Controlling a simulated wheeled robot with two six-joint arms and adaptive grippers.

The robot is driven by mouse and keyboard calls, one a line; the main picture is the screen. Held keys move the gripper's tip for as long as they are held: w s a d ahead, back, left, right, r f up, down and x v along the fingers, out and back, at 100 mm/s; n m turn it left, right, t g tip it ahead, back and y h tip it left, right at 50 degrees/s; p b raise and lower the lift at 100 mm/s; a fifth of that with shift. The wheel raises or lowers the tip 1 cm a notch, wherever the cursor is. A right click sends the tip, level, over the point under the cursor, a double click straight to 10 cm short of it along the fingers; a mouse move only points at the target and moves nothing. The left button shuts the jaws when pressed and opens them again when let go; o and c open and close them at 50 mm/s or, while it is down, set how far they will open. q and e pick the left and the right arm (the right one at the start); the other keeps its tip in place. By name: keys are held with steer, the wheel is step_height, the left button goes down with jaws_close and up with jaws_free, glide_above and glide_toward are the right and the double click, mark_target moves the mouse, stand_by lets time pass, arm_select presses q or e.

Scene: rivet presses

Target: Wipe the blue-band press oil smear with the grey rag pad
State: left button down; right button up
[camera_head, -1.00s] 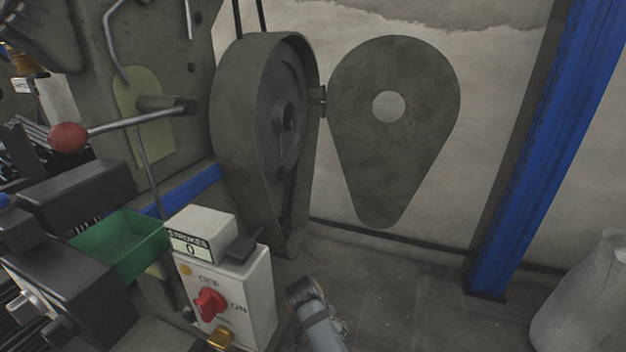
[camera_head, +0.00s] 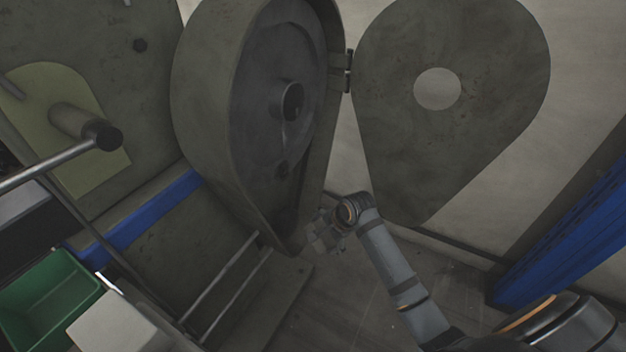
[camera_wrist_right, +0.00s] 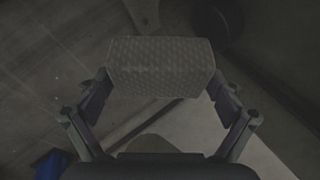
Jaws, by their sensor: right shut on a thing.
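The press with the blue band (camera_head: 150,220) fills the left of the head view. Its teardrop wheel housing (camera_head: 207,100) stands open, with the dark wheel (camera_head: 262,75) inside. I cannot pick out the oil smear for certain. My right gripper (camera_head: 326,236) is beside the lower right edge of the housing, below the hinge. In the right wrist view, the right gripper (camera_wrist_right: 160,90) is shut on the textured grey rag pad (camera_wrist_right: 160,66), one finger at each side. In the head view the pad is too small and dark to make out clearly. My left gripper is not in view.
The open teardrop cover (camera_head: 405,130) hangs just right of my right gripper. A blue post (camera_head: 570,245) stands at the right. A green bin (camera_head: 45,300), a white box (camera_head: 120,325) and metal rails (camera_head: 225,285) are at lower left. Floor shows below the gripper.

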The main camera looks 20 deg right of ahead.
steer(key=a+r+m+t+y+p, duration=0.1)
steer(key=r, duration=0.1)
steer(key=r+m+t+y, duration=0.1)
steer(key=r+t, duration=0.1)
steer(key=r, duration=0.1)
steer(key=w+a+r+m+t+y+p, duration=0.1)
steer(key=r, duration=0.1)
steer(key=shift+a+r+p, duration=0.2)
steer(key=shift+a+p, duration=0.1)
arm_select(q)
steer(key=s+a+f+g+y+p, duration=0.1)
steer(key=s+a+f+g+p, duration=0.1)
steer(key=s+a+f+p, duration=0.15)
arm_select(e)
step_height(320, 180, up, 9)
steer(key=m+t+b, duration=0.1)
steer(key=m+t, duration=0.2)
steer(key=t, duration=0.2)
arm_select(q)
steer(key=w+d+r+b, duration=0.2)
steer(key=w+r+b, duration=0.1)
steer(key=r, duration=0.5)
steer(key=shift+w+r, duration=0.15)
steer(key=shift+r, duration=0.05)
arm_select(e)
steer(key=w+a, duration=0.4)
steer(key=w, duration=0.1)
steer(key=shift+w+a+y, duration=0.2)
steer(key=shift+w+y, duration=0.05)
steer(key=shift+y, duration=0.15)
